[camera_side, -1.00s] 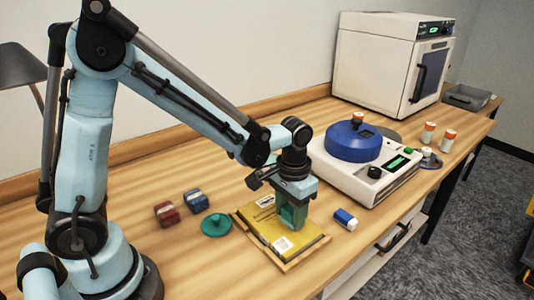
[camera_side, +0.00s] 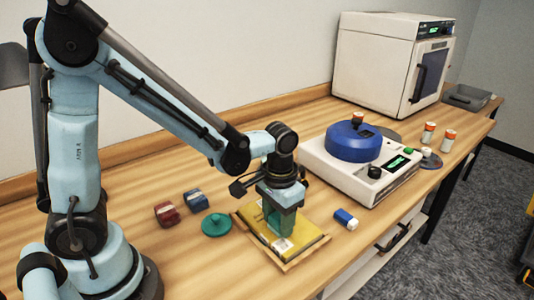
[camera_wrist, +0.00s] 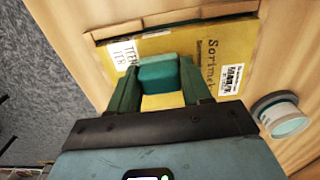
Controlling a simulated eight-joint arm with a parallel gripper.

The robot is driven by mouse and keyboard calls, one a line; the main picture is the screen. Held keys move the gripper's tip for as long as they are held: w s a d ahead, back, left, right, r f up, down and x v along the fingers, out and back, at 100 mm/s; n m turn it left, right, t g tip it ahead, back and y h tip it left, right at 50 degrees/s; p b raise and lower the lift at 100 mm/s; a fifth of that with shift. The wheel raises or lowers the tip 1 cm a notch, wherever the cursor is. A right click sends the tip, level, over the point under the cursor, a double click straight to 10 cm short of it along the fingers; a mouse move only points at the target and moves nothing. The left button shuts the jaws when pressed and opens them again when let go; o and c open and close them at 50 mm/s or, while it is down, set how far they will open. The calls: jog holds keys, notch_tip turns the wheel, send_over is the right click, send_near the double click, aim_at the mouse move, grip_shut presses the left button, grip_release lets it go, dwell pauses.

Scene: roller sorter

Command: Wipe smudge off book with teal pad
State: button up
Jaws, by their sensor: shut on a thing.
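The yellow book (camera_side: 305,235) lies flat in a shallow wooden tray (camera_side: 292,266) on the bench. It also shows in the wrist view (camera_wrist: 190,45), with white labels and printed text. My gripper (camera_side: 281,220) points down over the book, left of its middle in the side view. It is shut on the teal pad (camera_wrist: 158,76), which sits between the two green fingers in the wrist view. The pad is low over the book; I cannot tell whether it touches. I see no smudge; part of the cover is hidden by the gripper and pad.
A teal round knobbed disc (camera_side: 216,225), red block (camera_side: 167,213) and blue block (camera_side: 195,200) lie left of the tray. A blue-and-white block (camera_side: 346,219) lies right of it. A white machine with a blue lid (camera_side: 352,143) stands behind. Bare bench lies at front left.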

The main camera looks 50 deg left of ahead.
jog(key=shift+s+r, duration=0.15)
jog(key=shift+s, duration=0.95)
notch_tip(320, 180, up, 8)
jog(key=shift+w, duration=0.1)
